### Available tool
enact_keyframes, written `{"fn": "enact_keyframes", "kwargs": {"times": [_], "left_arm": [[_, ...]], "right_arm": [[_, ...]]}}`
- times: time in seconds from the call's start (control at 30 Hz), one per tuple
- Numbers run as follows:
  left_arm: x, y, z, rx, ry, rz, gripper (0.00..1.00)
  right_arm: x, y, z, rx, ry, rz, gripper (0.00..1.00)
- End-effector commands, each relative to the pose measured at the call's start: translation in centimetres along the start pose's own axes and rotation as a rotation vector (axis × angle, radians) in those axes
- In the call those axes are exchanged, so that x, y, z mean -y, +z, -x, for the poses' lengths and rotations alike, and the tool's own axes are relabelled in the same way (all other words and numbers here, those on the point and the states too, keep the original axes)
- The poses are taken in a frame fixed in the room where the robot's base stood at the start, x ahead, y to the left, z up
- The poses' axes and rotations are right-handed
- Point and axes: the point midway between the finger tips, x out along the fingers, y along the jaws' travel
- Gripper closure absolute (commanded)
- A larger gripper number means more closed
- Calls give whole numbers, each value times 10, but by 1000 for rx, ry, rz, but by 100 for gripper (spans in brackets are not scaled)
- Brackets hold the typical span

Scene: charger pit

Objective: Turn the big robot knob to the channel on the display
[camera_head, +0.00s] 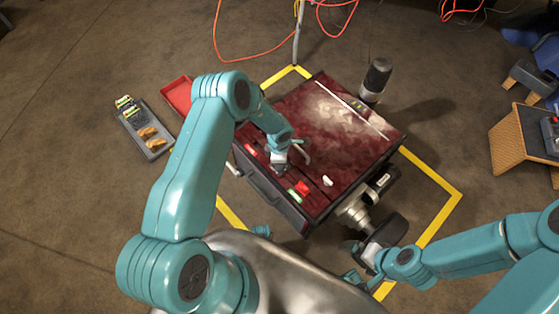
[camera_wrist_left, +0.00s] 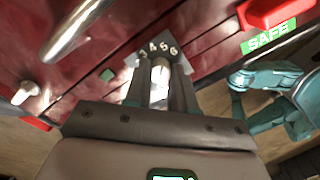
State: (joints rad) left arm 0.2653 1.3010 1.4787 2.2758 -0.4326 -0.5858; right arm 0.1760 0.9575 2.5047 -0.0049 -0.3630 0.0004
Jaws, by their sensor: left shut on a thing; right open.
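The big robot (camera_head: 325,115) is a low box with a dark red, worn top. My left gripper (camera_head: 281,166) reaches down onto its near left part. In the left wrist view my left gripper (camera_wrist_left: 160,85) is shut on the pale metallic knob (camera_wrist_left: 160,72), with a finger on each side. A dark dial plate (camera_wrist_left: 180,50) with white numerals shows beyond the fingers; part of it is hidden. My right gripper (camera_head: 362,262) is open near the box's front right corner.
Near the knob are a metal handle (camera_wrist_left: 75,25), a red switch (camera_wrist_left: 268,12) beside a green SAFE label (camera_wrist_left: 268,37), and a white lever (camera_wrist_left: 25,92). A grey tray (camera_head: 145,130) lies at left. A dark cylinder (camera_head: 376,78) stands at the far right corner. Yellow floor tape (camera_head: 440,222) surrounds the box.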

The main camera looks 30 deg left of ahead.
Motion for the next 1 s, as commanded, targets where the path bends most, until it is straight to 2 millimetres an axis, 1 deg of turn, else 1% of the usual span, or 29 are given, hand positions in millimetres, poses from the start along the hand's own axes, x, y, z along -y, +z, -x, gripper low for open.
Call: {"fn": "enact_keyframes", "kwargs": {"times": [0.07, 0.1, 0.17, 0.2, 0.47, 0.57, 0.67, 1.0], "left_arm": [[-1, 2, 1, 4, 3, -1, 100], [-1, 2, 0, 4, 3, -1, 72], [-1, 2, 0, 4, 3, 0, 53], [-1, 2, 0, 4, 3, 0, 50], [0, 1, 1, 2, 1, 0, 50], [-1, 1, 9, 1, 2, 0, 50], [-1, 1, 27, 1, 3, 0, 50], [-1, 1, 118, 3, 5, 0, 50]], "right_arm": [[0, 0, 0, 0, 0, 0, 0], [0, 0, 0, 0, 0, 0, 0], [0, 0, 0, 0, 0, 0, 0], [0, 0, 0, 0, 0, 0, 0], [0, 0, 0, 0, 0, 0, 0], [1, 0, 3, 0, 0, 0, 0], [3, 0, 9, 0, 0, 0, 0], [12, 1, 34, 0, 0, 0, 0]]}}
